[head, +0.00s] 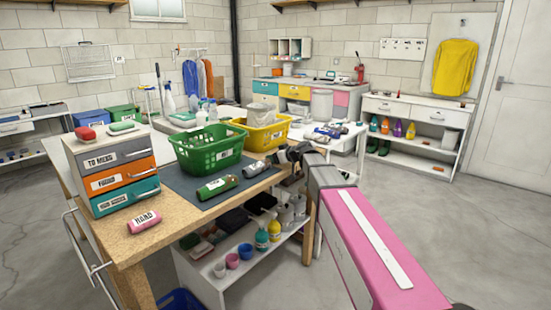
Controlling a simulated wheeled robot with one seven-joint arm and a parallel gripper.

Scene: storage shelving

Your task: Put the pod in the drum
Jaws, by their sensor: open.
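I cannot pick out a pod or a drum for certain. On the workbench (160,250) lie a pink cylinder (144,221) marked "HAND", a green cylinder (217,187) with a label and a silver-grey cylinder (256,169). My pink arm reaches in from the lower right. My gripper (281,158) is dark and small in the head view, over the bench's right edge. It is open, just right of the silver-grey cylinder, with no object visible in it. A white round container (321,104) stands at the back counter; I cannot tell what it is.
A green basket (207,155) and a yellow basket (262,140) stand on the bench behind the cylinders. A small drawer unit (112,172) is at left. A lower shelf (240,266) holds bottles and cups. The floor at right is mostly clear.

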